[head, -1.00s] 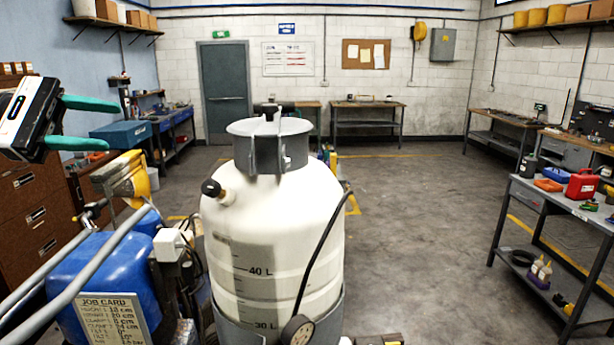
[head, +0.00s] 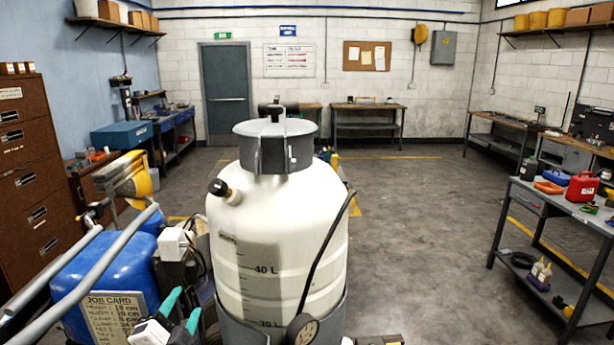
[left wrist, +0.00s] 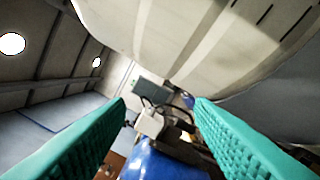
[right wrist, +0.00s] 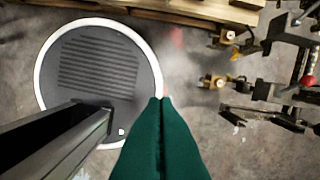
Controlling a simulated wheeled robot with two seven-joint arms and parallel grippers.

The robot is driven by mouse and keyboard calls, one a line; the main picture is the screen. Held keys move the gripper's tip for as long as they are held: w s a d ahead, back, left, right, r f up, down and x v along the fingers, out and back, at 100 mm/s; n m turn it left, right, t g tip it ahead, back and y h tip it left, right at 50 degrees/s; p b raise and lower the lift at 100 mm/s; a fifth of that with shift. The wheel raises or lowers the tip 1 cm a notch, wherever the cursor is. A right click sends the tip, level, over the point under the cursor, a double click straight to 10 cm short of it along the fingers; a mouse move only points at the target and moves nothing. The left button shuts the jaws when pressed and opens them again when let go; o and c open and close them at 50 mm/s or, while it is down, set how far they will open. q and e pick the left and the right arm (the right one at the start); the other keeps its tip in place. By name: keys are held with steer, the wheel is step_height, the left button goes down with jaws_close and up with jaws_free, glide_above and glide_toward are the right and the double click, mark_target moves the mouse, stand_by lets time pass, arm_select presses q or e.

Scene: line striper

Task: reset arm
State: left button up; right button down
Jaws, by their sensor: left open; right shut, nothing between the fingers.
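The line striper stands in front of me, with a white tank (head: 285,225) marked in litres, a grey lid (head: 275,150) and a blue tank (head: 90,265) on its left. My left gripper (head: 183,309) is low in the head view, beside the job card (head: 115,318) and left of the white tank. Its green fingers are open and empty; in the left wrist view (left wrist: 160,104) a white box and the blue tank show beyond the gap. My right gripper (right wrist: 161,99) shows only in the right wrist view, shut and empty, in front of a round dark plate with a white rim (right wrist: 100,65).
Grey handlebars (head: 95,262) rise at the left by the blue tank. A drawer cabinet (head: 28,170) stands at the far left. A grey cart (head: 560,205) with a red can (head: 582,187) stands at the right. The middle floor (head: 420,230) is clear.

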arm_select(q)
steer(key=s+f+n+g+y, duration=0.1)
steer(key=s+f+n+g, duration=0.65)
steer(key=s+f, duration=0.65)
steer(key=s+d+f+n+g, duration=0.15)
steer(key=s+f+g, duration=0.25)
steer(key=s, duration=0.4)
steer(key=s+d+f+n+g, duration=0.1)
steer(key=s+f+n+g, duration=0.2)
steer(key=s, duration=0.5)
step_height(320, 180, down, 34)
steer(key=s+m+g+b, duration=0.2)
steer(key=b, duration=0.6)
steer(key=s+a+f+b, duration=0.1)
steer(key=s+f+b, duration=0.2)
steer(key=s+f, duration=0.5)
steer(key=s+a+f+g+b, duration=0.1)
steer(key=s+f+b, duration=0.2)
steer(key=s+f, duration=0.5)
step_height(320, 180, down, 7)
steer(key=shift+a+r, duration=0.15)
steer(key=shift+a, duration=0.15)
arm_select(e)
step_height(320, 180, down, 14)
steer(key=shift+d, duration=0.3)
